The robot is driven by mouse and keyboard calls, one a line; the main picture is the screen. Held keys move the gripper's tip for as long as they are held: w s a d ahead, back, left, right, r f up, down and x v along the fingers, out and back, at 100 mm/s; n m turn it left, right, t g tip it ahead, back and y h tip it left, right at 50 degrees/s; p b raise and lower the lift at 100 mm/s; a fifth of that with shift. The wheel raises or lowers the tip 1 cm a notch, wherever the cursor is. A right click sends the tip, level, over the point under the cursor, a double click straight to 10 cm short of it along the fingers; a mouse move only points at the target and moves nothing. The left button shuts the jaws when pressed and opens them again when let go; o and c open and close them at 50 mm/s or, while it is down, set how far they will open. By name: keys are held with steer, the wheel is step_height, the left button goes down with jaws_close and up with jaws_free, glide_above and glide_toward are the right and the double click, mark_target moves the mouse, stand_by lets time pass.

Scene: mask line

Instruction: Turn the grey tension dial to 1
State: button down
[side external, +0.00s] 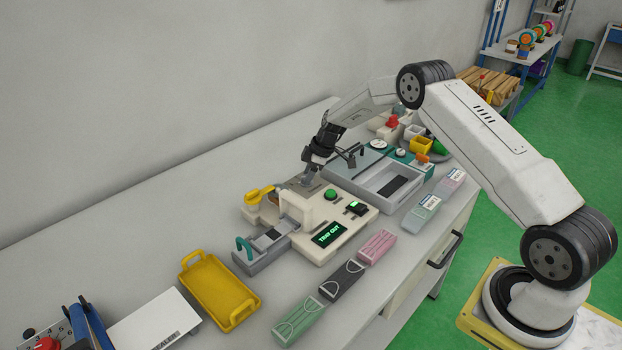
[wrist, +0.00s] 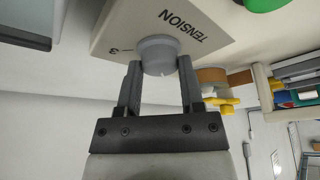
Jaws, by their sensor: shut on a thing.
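The grey tension dial (wrist: 158,52) sits on a cream panel marked TENSION in the wrist view. A numeral 3 shows on the panel beside it; I see no other numeral. A small pale mark shows on the dial's near edge, but I cannot read the setting from it. My gripper (wrist: 158,70) is shut on the dial, one dark finger on each side. In the side view my gripper (side external: 309,173) points down at the back of the cream machine (side external: 352,243), and the dial cannot be made out there.
The machine has a green button (side external: 330,194) and a lit display (side external: 328,234) reading TRAY OUT. A yellow part (side external: 258,195) stands left of my gripper. A grey bin (side external: 385,185) is at right. A yellow tray (side external: 218,290) and several packs lie in front.

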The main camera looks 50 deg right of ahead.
steer(key=shift+c, duration=1.1)
jaws_free()
steer(key=v, duration=0.7)
steer(key=shift+r, duration=0.4)
steer(key=shift+s, duration=0.1)
steer(key=s+a+r+m+h, duration=0.1)
steer(key=s+a+m, duration=0.3)
steer(key=s+a, duration=0.4)
steer(key=s+a+r+m+h, duration=0.2)
steer(key=s+a, duration=0.6)
steer(key=s, duration=1.3)
step_height(320, 180, up, 2)
steer(key=m, duration=0.3)
steer(key=shift+s+r+g, duration=0.25)
steer(key=shift+g, duration=0.05)
